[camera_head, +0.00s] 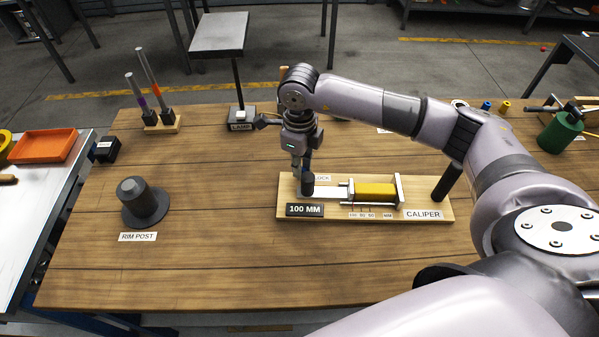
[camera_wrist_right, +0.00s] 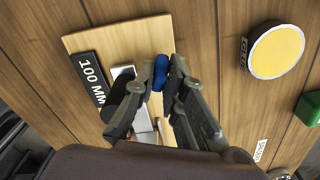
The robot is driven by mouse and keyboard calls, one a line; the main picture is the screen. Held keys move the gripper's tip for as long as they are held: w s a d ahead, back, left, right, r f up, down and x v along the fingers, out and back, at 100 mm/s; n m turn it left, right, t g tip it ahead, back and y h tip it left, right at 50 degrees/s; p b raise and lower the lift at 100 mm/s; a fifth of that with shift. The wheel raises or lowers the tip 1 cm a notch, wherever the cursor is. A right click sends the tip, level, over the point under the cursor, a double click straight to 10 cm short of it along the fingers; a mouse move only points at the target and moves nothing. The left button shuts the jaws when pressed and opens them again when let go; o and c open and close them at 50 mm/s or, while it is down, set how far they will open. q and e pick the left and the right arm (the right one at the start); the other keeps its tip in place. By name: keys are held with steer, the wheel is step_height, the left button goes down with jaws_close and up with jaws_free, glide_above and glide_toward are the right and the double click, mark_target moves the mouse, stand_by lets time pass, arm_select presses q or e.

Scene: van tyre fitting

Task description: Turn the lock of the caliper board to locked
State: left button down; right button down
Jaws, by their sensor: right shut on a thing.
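The caliper board (camera_head: 425,193) lies on the bench in the head view, with a yellow bar (camera_head: 375,195), a "100 MM" plate (camera_head: 305,210) and a "LOCK" label partly covered by my gripper. My right gripper (camera_head: 304,178) points down over the board's left part, beside a dark cylinder. In the right wrist view, my right gripper (camera_wrist_right: 164,78) has its fingertips closed on a small blue knob (camera_wrist_right: 161,68), the lock, above the board (camera_wrist_right: 112,38). The lock's turn position cannot be read. My left gripper is not in view.
A rim post (camera_head: 144,203) stands at the left. A lamp stand (camera_head: 238,95) and a rack with two rods (camera_head: 160,121) are behind. A green container (camera_head: 560,133) stands at the back right. The front of the bench is clear.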

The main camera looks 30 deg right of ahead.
steer(key=n+b, duration=0.2)
steer(key=n, duration=0.1)
steer(key=shift+f+b, duration=0.15)
steer(key=shift+b, duration=0.25)
steer(key=shift+n+b, duration=0.6)
steer(key=shift+n, duration=0.1)
steer(key=shift+r, duration=0.2)
steer(key=c, duration=1.6)
jaws_free()
steer(key=shift+c, duration=0.2)
step_height(320, 180, up, 12)
